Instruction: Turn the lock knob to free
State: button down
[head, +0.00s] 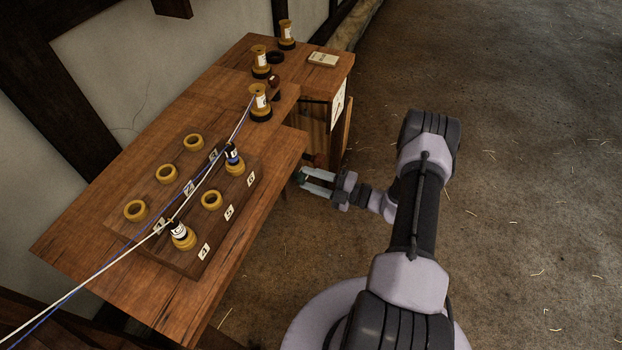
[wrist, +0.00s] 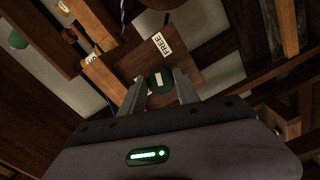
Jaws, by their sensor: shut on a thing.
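The lock knob (wrist: 158,86) is round and dark green with a white bar on its face. It sits on a wooden plate (wrist: 188,66), and a white label reading FREE (wrist: 163,44) lies above it in the wrist view. The white bar runs roughly up and down in that view, its upper end toward the FREE label. My gripper (wrist: 159,86) has one finger on each side of the knob and is shut on it. In the head view my gripper (head: 304,180) reaches low beside the bench's right side, where only a bit of green (head: 301,175) shows.
The wooden bench (head: 75,240) bears a spool board (head: 150,228) with yellow rings and numbered labels. White and blue yarns (head: 110,256) cross it. Several spools stand at the back, near a small tan block (head: 323,59). Straw-strewn floor (head: 530,180) right of the bench is open.

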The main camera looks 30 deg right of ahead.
jog(key=c, duration=0.9)
grip_release()
jog(key=p+v, duration=0.3)
jog(key=v, duration=1.4)
jog(key=shift+s+d, duration=0.15)
jog(key=shift+s, duration=0.05)
